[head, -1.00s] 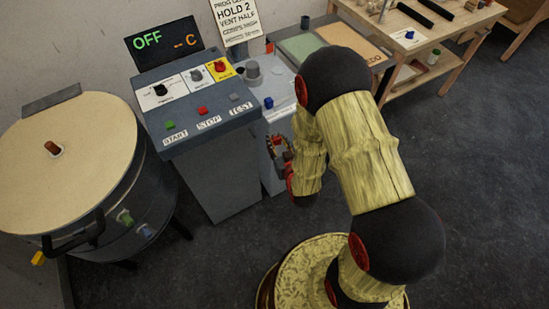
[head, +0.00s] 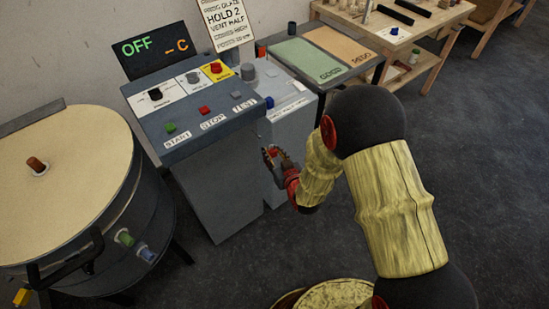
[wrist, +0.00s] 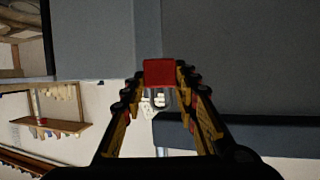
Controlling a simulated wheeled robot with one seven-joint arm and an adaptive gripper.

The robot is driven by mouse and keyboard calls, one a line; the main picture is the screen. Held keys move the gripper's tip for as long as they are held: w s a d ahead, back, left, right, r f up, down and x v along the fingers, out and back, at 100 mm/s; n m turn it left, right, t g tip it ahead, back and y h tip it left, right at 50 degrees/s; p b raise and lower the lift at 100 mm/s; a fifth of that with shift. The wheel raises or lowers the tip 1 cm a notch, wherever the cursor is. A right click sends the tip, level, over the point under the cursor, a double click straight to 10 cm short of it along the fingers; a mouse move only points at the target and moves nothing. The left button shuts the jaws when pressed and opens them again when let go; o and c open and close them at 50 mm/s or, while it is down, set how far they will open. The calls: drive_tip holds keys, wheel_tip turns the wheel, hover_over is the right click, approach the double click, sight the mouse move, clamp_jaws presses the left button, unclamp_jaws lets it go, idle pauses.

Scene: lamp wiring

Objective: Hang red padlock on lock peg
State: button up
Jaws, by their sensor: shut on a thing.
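The red padlock (wrist: 159,72) is between the fingertips of my gripper (wrist: 160,80) in the wrist view. Its red body faces the top of that picture and its pale shackle hangs below, between the fingers. In the head view my gripper (head: 277,158) is in front of the small grey stand, just right of the control console (head: 215,180). The padlock is too small there to tell apart from the red parts of my gripper. I cannot pick out the lock peg with certainty in either view.
A round kiln (head: 75,175) stands at left with a black handle. The grey stand (head: 292,128) carries a blue knob (head: 269,102). A table with green and orange mats (head: 308,60) and a wooden bench (head: 440,20) lie beyond. Dark floor (head: 480,160) is open at right.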

drive_tip(key=shift+w+a+f+b, duration=0.4)
drive_tip(key=shift+w+a, duration=0.45)
drive_tip(key=shift+w, duration=0.45)
drive_tip(key=shift+w+a+f+b, duration=0.35)
drive_tip(key=shift+w+a, duration=0.55)
drive_tip(key=shift+w, duration=0.35)
drive_tip(key=shift+w+a+f+b, duration=0.4)
drive_tip(key=shift+w+a, duration=0.45)
drive_tip(key=shift+w, duration=0.45)
drive_tip(key=o, duration=1.3)
drive_tip(key=shift+c, duration=0.2)
drive_tip(key=v, duration=1.2)
